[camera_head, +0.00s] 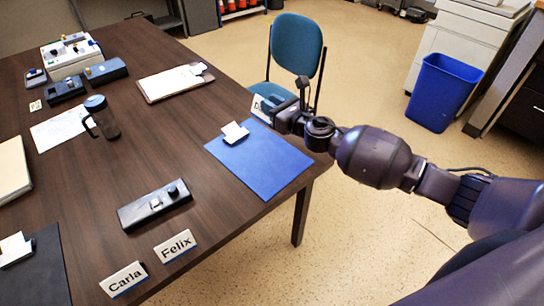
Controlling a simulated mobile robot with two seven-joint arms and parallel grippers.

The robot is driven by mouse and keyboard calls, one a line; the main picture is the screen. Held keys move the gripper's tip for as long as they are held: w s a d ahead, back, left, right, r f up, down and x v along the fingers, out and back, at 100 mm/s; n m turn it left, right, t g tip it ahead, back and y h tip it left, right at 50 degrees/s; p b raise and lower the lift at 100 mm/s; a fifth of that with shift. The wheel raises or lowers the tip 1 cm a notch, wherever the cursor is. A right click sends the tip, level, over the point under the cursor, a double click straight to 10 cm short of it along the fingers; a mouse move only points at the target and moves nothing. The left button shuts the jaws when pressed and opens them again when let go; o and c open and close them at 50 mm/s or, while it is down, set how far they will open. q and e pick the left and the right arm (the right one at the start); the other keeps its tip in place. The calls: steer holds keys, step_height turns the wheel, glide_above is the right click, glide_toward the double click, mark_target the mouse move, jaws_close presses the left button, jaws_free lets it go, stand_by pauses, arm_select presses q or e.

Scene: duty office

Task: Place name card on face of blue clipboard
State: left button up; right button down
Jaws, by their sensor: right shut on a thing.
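The blue clipboard (268,168) lies flat near the table's right edge, with a white clip (234,132) at its far left side. My right gripper (274,111) is shut on a white name card (259,106). Only a first letter that looks like "D" shows on the card; the gripper hides the rest. The held card appears just beyond the far edge of the clipboard; I cannot tell its height. Two other name cards, "Felix" (175,245) and "Carla" (124,279), stand at the near edge. My left gripper is not in view.
A black device (155,204) lies left of the blue clipboard. A blue chair (296,47) stands behind the table edge; a blue bin (443,92) is on the floor.

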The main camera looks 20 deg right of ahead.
step_height(320, 180, down, 6)
steer(key=shift+r+b, duration=0.25)
steer(key=shift+b, duration=0.65)
step_height(320, 180, down, 9)
steer(key=b, duration=0.4)
steer(key=shift+b, duration=0.3)
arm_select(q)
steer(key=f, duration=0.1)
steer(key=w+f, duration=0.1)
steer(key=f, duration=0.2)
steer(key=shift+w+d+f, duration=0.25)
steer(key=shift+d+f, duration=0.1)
arm_select(e)
steer(key=shift+f, duration=0.1)
